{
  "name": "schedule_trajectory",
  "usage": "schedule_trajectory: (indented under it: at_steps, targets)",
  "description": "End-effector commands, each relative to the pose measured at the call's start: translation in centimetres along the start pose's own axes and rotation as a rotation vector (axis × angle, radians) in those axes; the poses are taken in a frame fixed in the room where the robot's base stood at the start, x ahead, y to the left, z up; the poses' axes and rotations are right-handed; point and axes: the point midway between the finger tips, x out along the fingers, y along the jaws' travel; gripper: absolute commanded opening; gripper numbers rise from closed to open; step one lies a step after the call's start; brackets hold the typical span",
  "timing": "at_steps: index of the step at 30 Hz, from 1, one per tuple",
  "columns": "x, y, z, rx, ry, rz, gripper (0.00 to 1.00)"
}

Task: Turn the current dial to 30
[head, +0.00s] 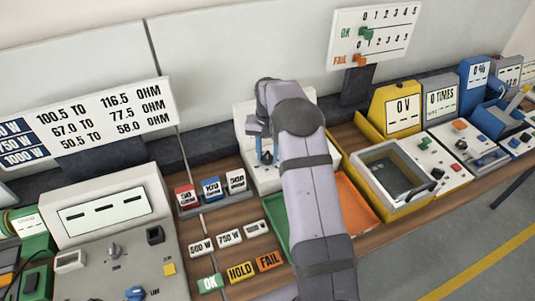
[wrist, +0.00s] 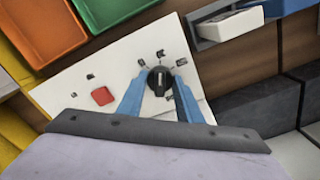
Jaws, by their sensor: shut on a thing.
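The black dial (wrist: 159,83) sits on a white panel (wrist: 75,85) in the wrist view, with a pale line on its face. Small dark labels surround it, too small to read. My gripper (wrist: 160,79) has its two blue fingers on either side of the dial and is shut on it. In the head view, my gripper (head: 266,157) reaches down at the white unit (head: 243,112) behind my arm.
A red button (wrist: 102,96) is on the same panel. Green (wrist: 108,10) and orange (wrist: 45,32) trays lie beside it. In the head view, a rack of red, blue and white blocks (head: 211,189) stands left, and a yellow box (head: 397,108) stands right.

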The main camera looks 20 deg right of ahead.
Motion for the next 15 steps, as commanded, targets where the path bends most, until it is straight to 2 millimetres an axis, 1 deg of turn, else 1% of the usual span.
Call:
schedule_trajectory:
  at_steps: [1, 2, 3, 11, 15]
  targets:
    - [-0.25, -0.06, -0.24, -0.001, 0.008, -0.002, 0.39]
    - [-0.25, -0.06, -0.24, -0.001, 0.008, -0.002, 0.46]
    - [-0.23, -0.05, -0.22, -0.001, 0.007, -0.002, 0.51]
    - [-0.11, -0.02, -0.11, -0.001, 0.004, -0.001, 0.51]
    - [-0.54, -0.05, -0.16, -0.001, 0.005, -0.002, 0.51]
